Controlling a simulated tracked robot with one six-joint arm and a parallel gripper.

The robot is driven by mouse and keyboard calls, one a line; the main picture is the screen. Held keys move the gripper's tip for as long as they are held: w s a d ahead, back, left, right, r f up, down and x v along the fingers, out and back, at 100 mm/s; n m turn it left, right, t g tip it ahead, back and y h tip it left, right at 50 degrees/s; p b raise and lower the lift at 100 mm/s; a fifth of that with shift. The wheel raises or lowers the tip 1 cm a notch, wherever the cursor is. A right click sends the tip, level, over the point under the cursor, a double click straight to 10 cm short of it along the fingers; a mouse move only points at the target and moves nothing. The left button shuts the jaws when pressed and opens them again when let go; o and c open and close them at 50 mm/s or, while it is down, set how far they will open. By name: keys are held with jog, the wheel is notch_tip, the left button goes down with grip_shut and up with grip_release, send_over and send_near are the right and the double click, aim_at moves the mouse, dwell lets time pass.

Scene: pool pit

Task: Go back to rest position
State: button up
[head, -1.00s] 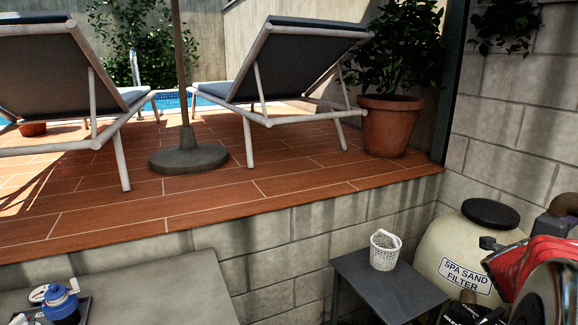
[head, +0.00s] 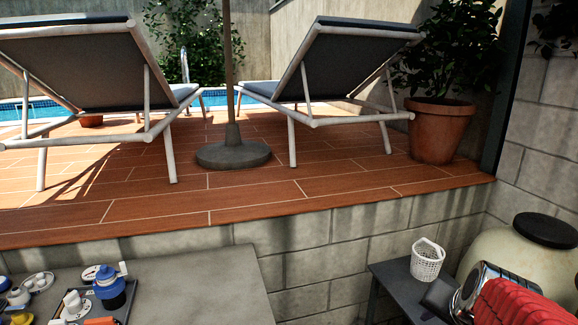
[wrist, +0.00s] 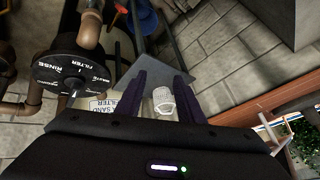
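My gripper (wrist: 160,82) shows in the wrist view with its two dark fingers apart and nothing between the tips. A white perforated basket (head: 427,261) stands on a small grey table (head: 393,283) by the block wall. In the wrist view the basket (wrist: 163,100) appears beyond the fingers, in the gap between them, and the grey table (wrist: 178,68) lies behind it. In the head view, red and metallic parts of my arm are at the lower right and hide part of the table. I cannot make out the fingertips clearly there.
A sand filter tank (head: 510,250) stands right of the table. A valve head (wrist: 72,68) and pipes are at the wrist view's left. A raised tiled deck (head: 300,195) carries loungers.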

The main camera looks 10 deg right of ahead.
jog(key=s+a+r+n+y, duration=0.1)
jog(key=s+a+n, duration=0.3)
jog(key=a, duration=0.6)
jog(key=s+a+r+n+y, duration=0.1)
jog(key=s+a+n, duration=0.3)
jog(key=a, duration=0.6)
jog(key=shift+s+a+r+n+g, duration=0.3)
jog(key=shift+n+g, duration=0.1)
jog(key=shift+n, duration=0.7)
